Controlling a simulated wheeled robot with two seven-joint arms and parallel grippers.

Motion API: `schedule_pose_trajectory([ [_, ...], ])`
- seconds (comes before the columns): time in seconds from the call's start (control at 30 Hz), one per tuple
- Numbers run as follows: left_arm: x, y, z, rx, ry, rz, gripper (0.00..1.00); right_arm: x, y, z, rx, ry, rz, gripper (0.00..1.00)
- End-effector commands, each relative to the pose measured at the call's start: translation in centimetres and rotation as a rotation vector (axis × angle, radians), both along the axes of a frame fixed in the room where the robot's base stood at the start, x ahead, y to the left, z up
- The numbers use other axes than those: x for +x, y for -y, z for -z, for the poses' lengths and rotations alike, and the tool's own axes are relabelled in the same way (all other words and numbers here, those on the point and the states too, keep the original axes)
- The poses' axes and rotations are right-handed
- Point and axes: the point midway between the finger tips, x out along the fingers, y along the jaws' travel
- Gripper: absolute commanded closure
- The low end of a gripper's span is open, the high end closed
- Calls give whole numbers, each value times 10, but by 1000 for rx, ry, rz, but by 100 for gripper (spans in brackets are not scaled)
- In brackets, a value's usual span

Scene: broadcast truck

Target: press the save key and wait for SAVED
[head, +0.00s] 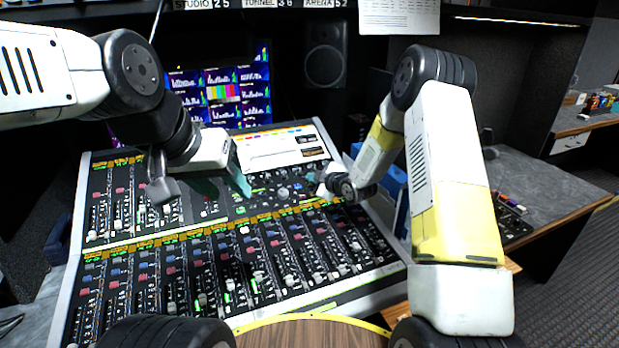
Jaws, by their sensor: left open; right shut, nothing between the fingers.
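The mixing console (75,290) fills the middle of the head view, with rows of faders, knobs and small lit keys. Its white display panel (275,152) has a coloured strip along the top; I cannot read SAVED on it. Small keys and knobs (283,193) lie below the display. I cannot tell which is the save key. My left gripper (225,187) is open over the upper middle of the console, left of those keys. My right gripper (322,188) is shut and empty at their right side, close to the console; contact cannot be told.
Monitor screens (222,95) and a black speaker (325,55) stand behind the console. A paper sheet (399,16) hangs above. A blue box (393,180) is partly behind my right arm. A grey side desk (540,185) is at right. A round wooden surface (305,335) is at the front.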

Motion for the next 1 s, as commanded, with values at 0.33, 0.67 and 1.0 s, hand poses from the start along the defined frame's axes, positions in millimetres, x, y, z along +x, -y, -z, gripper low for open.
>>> schedule_pose_trajectory([
  [0.33, 0, 0, 0, 0, 0, 0, 57, 0, 0, 0, 0, 0, 0, 100],
  [0.67, 0, 0, 0, 0, 0, 0, 57, 2, -1, 6, 0, 0, 0, 100],
  [1.0, 0, 0, 0, 0, 0, 0, 57, 3, -1, 7, 0, 0, 0, 100],
])
